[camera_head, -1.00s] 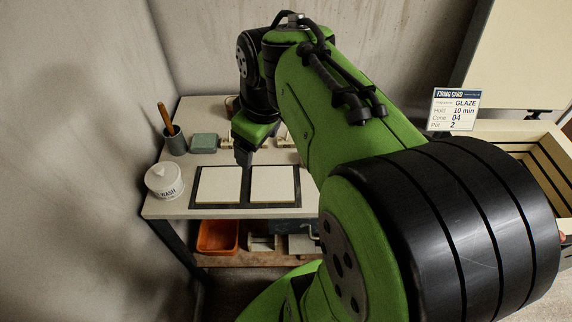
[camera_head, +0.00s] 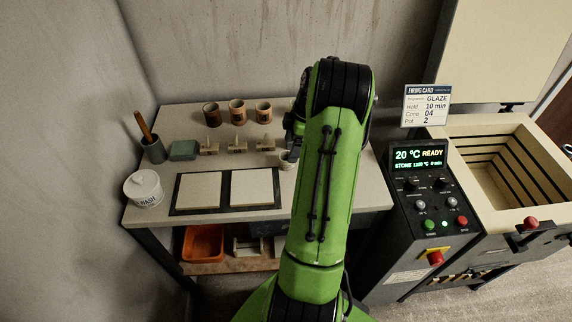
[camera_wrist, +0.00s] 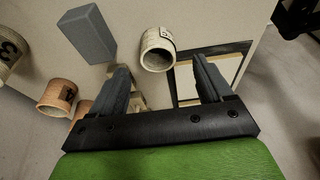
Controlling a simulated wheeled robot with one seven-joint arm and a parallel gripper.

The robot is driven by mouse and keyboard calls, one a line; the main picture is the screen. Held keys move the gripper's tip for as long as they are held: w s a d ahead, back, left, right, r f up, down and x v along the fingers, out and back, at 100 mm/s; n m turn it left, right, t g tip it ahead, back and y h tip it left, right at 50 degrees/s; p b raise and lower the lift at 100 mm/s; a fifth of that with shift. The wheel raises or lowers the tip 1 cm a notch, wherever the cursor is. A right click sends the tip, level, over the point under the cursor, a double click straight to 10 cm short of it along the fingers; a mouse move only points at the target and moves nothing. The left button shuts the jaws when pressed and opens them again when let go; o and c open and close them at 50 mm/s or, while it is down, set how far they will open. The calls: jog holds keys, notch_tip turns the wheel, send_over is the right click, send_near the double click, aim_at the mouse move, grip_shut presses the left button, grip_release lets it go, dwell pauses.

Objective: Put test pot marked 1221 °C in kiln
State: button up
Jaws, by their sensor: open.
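Three brown pots (camera_head: 237,110) stand in a row at the back of the table, with dark marks I cannot read. Brown pots (camera_wrist: 57,97) show at the left of the wrist view. I cannot read 1221 °C on any pot. The kiln (camera_head: 530,135) stands at right, lid raised, its slatted chamber appearing empty.
The kiln panel (camera_head: 419,156) reads 20 °C READY. A firing card (camera_head: 427,105) reads GLAZE, 10 min, cone 04, pot 2. Two pale tiles (camera_head: 251,187), small cone stands (camera_head: 237,145) and a white jar (camera_head: 143,189) occupy the table. A grey block (camera_wrist: 88,34) is near the pale pot.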

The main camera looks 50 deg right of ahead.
aim_at(286, 157)
jog(key=b+x, duration=0.1)
jog(key=x, duration=0.5)
jog(key=shift+w+d+b, duration=0.1)
jog(key=shift+w+b, duration=0.05)
jog(key=shift+b, duration=0.15)
jog(key=shift+r, duration=0.1)
jog(key=c, duration=1.1)
notch_tip(286, 157, up, 10)
jog(key=p, duration=0.3)
